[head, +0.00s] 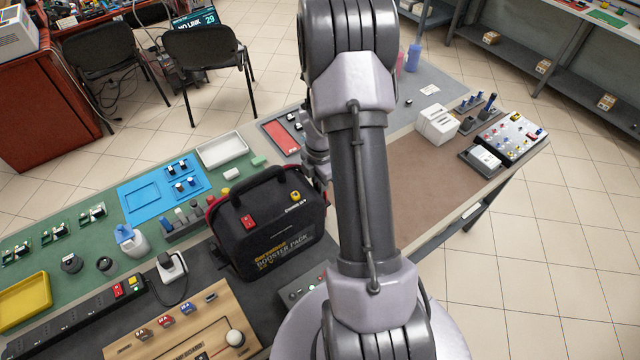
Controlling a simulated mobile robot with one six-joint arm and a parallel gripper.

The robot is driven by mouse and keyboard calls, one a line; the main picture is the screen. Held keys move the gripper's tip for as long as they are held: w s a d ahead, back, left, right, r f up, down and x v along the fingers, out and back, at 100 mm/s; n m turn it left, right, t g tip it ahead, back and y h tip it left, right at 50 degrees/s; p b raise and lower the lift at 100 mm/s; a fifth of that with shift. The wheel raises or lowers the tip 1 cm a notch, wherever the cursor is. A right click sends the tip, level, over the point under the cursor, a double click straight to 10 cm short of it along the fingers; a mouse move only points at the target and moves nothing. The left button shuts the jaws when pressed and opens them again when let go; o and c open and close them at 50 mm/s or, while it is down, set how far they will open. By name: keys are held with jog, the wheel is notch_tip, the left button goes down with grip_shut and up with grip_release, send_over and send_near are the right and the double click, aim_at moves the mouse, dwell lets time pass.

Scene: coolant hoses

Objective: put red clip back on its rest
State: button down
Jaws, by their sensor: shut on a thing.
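A black booster pack (268,232) with a top handle and yellow lettering stands on the dark mat left of my arm. It has a red part (248,221) on its top left and a yellow knob (295,196) on its right; I cannot tell whether the red part is a rest or a switch. A strip of red shows at its left edge. I cannot make out the red clip. My arm fills the middle of the view, and a grey wrist part shows just right of the pack. The jaws of my gripper are hidden behind the arm.
A blue tray (138,200) and a white tray (240,148) lie behind the pack. A wooden board (215,300) with a white knob is in front left. The brown mat (420,165) right of my arm is mostly clear. White boxes (437,125) stand beyond it.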

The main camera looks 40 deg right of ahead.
jog(key=shift+f, duration=0.15)
dwell(0.4)
jog(key=shift+f, duration=0.25)
jog(key=shift+f+b, duration=0.1)
jog(key=shift+b, duration=0.2)
jog(key=shift+f, duration=0.1)
jog(key=shift+f, duration=0.1)
jog(key=shift+f, duration=0.1)
dwell(0.4)
jog(key=shift+f, duration=0.15)
jog(key=c, duration=1)
grip_release()
